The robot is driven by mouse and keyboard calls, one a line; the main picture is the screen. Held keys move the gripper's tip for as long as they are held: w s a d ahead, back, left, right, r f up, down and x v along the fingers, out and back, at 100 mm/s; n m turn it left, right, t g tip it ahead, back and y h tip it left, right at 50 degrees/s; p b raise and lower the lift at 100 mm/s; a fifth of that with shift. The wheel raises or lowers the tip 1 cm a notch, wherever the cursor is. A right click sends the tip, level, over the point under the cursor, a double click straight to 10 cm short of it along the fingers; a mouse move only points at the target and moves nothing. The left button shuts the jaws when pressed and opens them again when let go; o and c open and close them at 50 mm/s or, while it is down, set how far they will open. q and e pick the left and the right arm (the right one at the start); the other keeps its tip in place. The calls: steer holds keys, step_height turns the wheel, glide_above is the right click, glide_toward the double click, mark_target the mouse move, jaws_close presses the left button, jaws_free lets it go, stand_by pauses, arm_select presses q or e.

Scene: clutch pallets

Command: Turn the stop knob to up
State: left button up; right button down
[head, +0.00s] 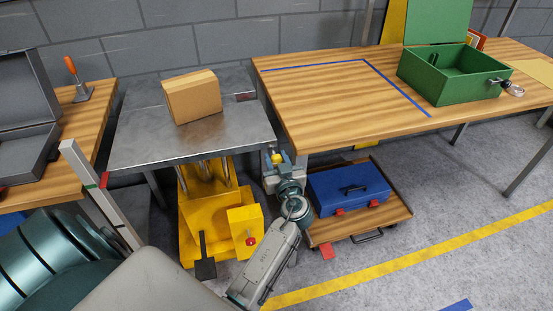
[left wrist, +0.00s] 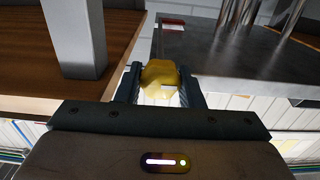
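A small red knob (head: 250,240) sits on the front of a yellow box at the base of the yellow lift (head: 190,232); it is the only knob-like part I see there, and its setting is too small to tell. My left gripper (head: 275,160) is above and right of it, in the gap between the steel platform (head: 135,150) and the wooden table. In the left wrist view, a yellow piece (left wrist: 160,75) fills the space between the fingers (left wrist: 160,90), which appear shut on it. The red knob is not visible in that view. My right gripper is not in view.
A cardboard box (head: 195,98) rests on the platform. The wooden table (head: 330,110) holds an open green box (head: 450,85). Below it, a blue toolbox (head: 345,187) sits on a low wooden board (head: 385,222). A black pedal (head: 204,262) stands before the lift. Grey floor is open at right.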

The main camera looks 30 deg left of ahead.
arm_select(q)
steer(key=c, duration=0.3)
